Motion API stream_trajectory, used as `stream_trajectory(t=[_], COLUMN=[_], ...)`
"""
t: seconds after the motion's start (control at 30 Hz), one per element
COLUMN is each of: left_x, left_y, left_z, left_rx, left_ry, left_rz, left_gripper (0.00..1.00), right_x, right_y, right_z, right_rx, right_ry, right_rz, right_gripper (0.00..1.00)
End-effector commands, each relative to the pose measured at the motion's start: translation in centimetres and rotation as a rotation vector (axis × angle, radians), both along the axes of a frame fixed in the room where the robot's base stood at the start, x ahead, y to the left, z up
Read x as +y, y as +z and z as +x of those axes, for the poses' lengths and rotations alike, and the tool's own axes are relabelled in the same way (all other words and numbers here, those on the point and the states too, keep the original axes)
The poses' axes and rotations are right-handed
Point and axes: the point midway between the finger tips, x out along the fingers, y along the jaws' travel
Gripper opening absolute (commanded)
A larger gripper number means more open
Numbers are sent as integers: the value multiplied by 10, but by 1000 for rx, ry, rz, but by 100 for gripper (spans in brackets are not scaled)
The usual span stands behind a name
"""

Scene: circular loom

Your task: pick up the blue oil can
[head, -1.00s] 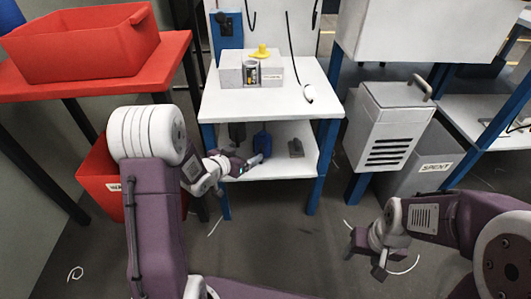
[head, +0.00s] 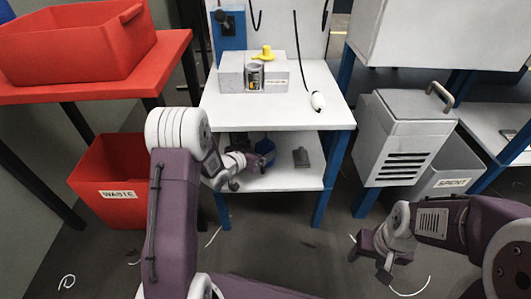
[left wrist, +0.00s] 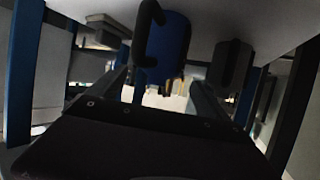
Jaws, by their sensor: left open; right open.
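The blue oil can (head: 265,147) stands on the lower shelf of the white bench, partly hidden by my left gripper. In the left wrist view the blue can (left wrist: 172,45), with a black handle, is at the top middle, ahead of and between the open fingers; I see no grip on it. My left gripper (head: 248,172) is open at the lower shelf, just left of and in front of the can; its fingers also show in the left wrist view (left wrist: 160,88). My right gripper (head: 368,256) is open and empty above the floor at lower right.
A grey object (head: 301,157) lies on the lower shelf (head: 285,178), right of the can. A dark object (left wrist: 232,66) is beside the can in the left wrist view. The bench top (head: 310,115) overhangs the shelf. A red waste bin (head: 110,170) stands left.

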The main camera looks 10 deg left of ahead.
Motion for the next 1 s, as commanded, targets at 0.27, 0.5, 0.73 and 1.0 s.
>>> stream_trajectory(t=[0.27, 0.5, 0.73, 1.0], left_x=[-14, -14, -14, -14], left_y=[-25, -22, -22, -21], left_z=[36, 39, 39, 39], left_rx=[-2, 1, 1, -1], left_ry=[-1, 0, 0, 1], left_rz=[2, 0, 1, 1], left_gripper=[90, 90, 28, 8], right_x=[0, 0, 0, 0], right_y=[-43, -41, -41, -40], right_z=[0, 0, 0, 0], right_rx=[1, 0, 0, 0], right_ry=[0, 0, 0, 0], right_rz=[0, 0, 0, 0], right_gripper=[55, 55, 55, 55])
